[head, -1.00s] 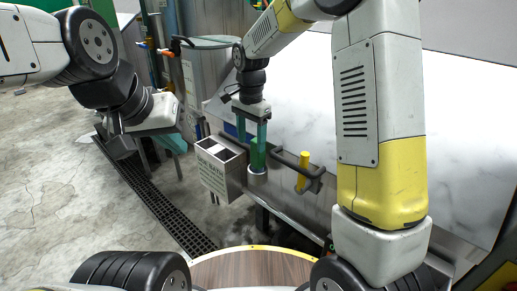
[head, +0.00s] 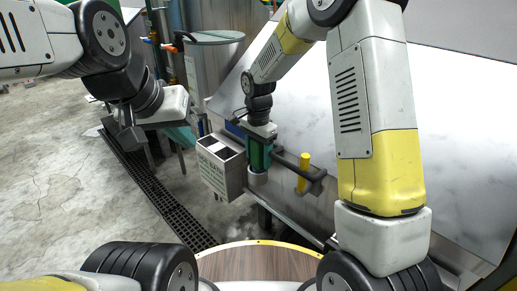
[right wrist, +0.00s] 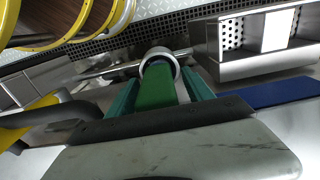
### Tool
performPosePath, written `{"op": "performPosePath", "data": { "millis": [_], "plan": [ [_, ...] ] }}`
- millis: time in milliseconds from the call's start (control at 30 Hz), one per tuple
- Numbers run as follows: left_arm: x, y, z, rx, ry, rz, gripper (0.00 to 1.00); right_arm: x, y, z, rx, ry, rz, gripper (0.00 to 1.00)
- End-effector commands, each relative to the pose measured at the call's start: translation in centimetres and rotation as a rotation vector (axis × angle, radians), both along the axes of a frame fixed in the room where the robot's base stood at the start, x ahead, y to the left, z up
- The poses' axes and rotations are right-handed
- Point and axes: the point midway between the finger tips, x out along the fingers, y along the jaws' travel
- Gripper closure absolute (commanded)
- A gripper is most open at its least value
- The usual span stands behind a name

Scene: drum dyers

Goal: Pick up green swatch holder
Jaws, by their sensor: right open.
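The green swatch holder (head: 257,157) stands upright at the counter's front edge, its lower end in a pale round cup (head: 258,179). My right gripper (head: 260,163) is lowered over it, with teal fingers on both sides. In the right wrist view, the green holder (right wrist: 156,88) lies between the open fingers (right wrist: 160,84), and a gap shows beside it. Its top is hidden by the gripper body. My left gripper (head: 181,138) hangs at the left, away from the holder; its finger opening is unclear.
A metal box with lettering (head: 213,176) stands just left of the holder. A dark bar (head: 315,181) and a yellow holder (head: 304,170) stand close on the right. A blue flat piece (right wrist: 270,94) lies near the right fingers. The white counter behind is mostly clear.

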Motion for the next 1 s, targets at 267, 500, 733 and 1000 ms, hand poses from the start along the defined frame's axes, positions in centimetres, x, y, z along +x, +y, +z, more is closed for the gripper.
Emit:
{"op": "performPosePath", "data": {
  "millis": [267,500,733,1000],
  "plan": [
    [0.0,0.0,0.0,0.0,0.0,0.0,1.0,0.0,-0.01,-0.6,0.0,0.0,0.0,0.4],
    [0.0,0.0,0.0,0.0,0.0,0.0,1.0,0.0,-0.01,-0.57,0.0,0.0,0.0,0.81],
    [0.0,0.0,0.0,0.0,0.0,0.0,1.0,0.02,0.01,-0.53,0.0,-0.001,0.0,1.0],
    [0.0,0.0,0.0,0.0,0.0,0.0,1.0,0.04,0.01,-0.21,0.0,-0.001,0.0,1.0]
  ]
}}
